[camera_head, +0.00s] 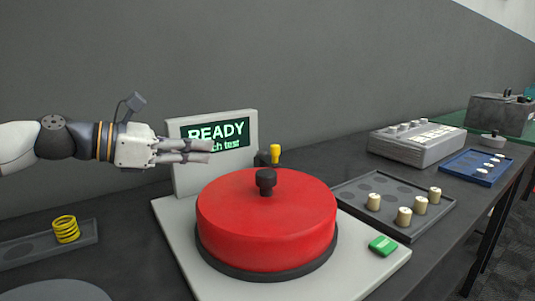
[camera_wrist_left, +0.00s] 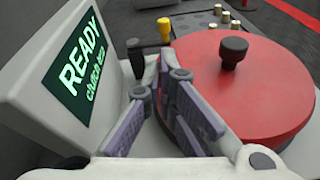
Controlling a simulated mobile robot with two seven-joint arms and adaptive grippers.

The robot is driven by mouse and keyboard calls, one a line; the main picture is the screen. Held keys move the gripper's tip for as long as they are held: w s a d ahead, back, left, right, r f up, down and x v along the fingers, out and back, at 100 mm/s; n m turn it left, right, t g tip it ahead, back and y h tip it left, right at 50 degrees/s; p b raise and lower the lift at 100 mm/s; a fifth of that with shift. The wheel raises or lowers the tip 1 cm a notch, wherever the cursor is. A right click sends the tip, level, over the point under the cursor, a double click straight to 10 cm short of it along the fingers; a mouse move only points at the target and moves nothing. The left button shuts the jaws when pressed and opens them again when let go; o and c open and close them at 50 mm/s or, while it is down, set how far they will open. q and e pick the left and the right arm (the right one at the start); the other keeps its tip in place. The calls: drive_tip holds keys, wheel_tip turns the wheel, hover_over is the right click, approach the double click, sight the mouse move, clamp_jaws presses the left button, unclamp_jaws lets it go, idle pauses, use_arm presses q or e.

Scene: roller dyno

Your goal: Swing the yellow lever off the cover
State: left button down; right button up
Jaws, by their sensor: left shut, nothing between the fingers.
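The red round cover (camera_head: 266,222) with a black knob on top sits on a pale base. The yellow lever (camera_head: 275,153) shows as a yellow upright tip behind the cover, by a dark post. It also shows in the left wrist view (camera_wrist_left: 164,27), where a dark bar links it to the post near the cover's rim. I cannot tell whether it overlaps the cover. My left gripper (camera_head: 208,152) is shut and empty, in front of the display and left of the lever, apart from it. In the left wrist view its fingers (camera_wrist_left: 160,85) hide part of the cover's edge.
The display (camera_head: 184,185) reads READY and stands behind the cover. A green button (camera_head: 383,245) is at the base's right corner. A dark tray (camera_head: 345,196) with several pale pegs lies right. A yellow spring (camera_head: 66,229) sits in a left tray. A grey console (camera_head: 416,146) stands behind.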

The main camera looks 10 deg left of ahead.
use_arm(q)
drive_tip(key=a, duration=0.1)
drive_tip(key=n+b, duration=0.1)
drive_tip(key=b, duration=0.1)
approach(255, 170)
drive_tip(key=shift+g, duration=0.4)
drive_tip(key=w+d, duration=0.3)
drive_tip(key=shift+w+d+r, duration=0.15)
drive_tip(key=shift+d+r, duration=0.1)
drive_tip(key=shift+d, duration=0.1)
drive_tip(key=w+d, duration=0.2)
drive_tip(key=d, duration=0.1)
drive_tip(key=shift+w+d+r, duration=0.15)
drive_tip(key=shift+w+d, duration=0.05)
drive_tip(key=shift+w, duration=0.3)
use_arm(e)
drive_tip(key=s+f, duration=0.2)
drive_tip(key=shift+s+f+g, duration=0.15)
drive_tip(key=shift+f+g, duration=0.15)
drive_tip(key=shift+g, duration=0.1)
use_arm(q)
drive_tip(key=shift+d+r, duration=0.1)
use_arm(e)
drive_tip(key=shift+r, duration=0.1)
